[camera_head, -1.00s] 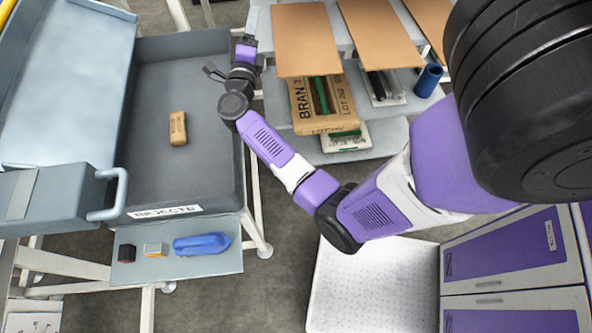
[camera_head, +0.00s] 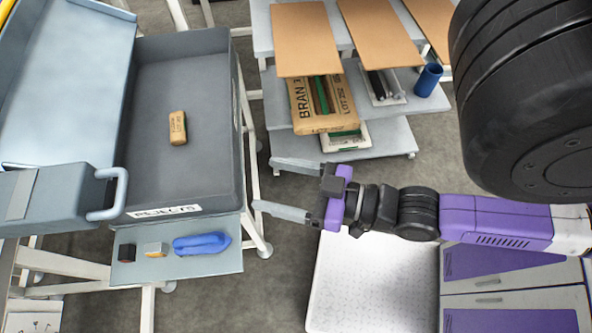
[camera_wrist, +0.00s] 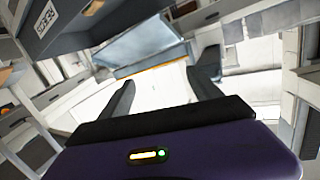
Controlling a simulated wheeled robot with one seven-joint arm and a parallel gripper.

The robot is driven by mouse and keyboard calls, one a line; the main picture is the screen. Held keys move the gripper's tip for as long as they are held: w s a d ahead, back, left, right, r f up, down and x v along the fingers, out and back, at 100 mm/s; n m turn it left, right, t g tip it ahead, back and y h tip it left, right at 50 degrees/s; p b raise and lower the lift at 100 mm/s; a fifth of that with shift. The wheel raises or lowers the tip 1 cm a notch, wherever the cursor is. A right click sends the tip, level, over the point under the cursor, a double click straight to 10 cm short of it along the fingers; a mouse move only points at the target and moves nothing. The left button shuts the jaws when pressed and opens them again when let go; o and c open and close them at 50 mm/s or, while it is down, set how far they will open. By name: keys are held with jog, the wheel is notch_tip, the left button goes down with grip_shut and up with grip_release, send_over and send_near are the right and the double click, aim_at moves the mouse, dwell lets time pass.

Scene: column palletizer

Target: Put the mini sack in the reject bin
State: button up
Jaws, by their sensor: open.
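The mini sack (camera_head: 178,128), small and tan with dark print, lies on the floor of the grey reject bin (camera_head: 205,190), whose front carries a white "REJECTS" label. My gripper (camera_head: 262,184) is open and empty, its two grey fingers pointing left, to the right of the bin and apart from it. In the wrist view my open gripper (camera_wrist: 160,88) has nothing between its fingers.
A shelf below the bin holds a blue object (camera_head: 201,243) and two small blocks. Large printed sacks (camera_head: 322,104) lie on a rack at the back, under brown boards (camera_head: 305,40). A blue cup (camera_head: 428,80) stands at its right. A white platform (camera_head: 370,285) is below my arm.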

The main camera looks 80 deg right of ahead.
jog(key=s+a+n+g+y, duration=0.1)
jog(key=s+a+n, duration=0.1)
jog(key=s+a, duration=0.2)
jog(key=shift+s+a+r+g, duration=0.15)
jog(key=shift+r+g, duration=0.25)
jog(key=shift+r, duration=0.05)
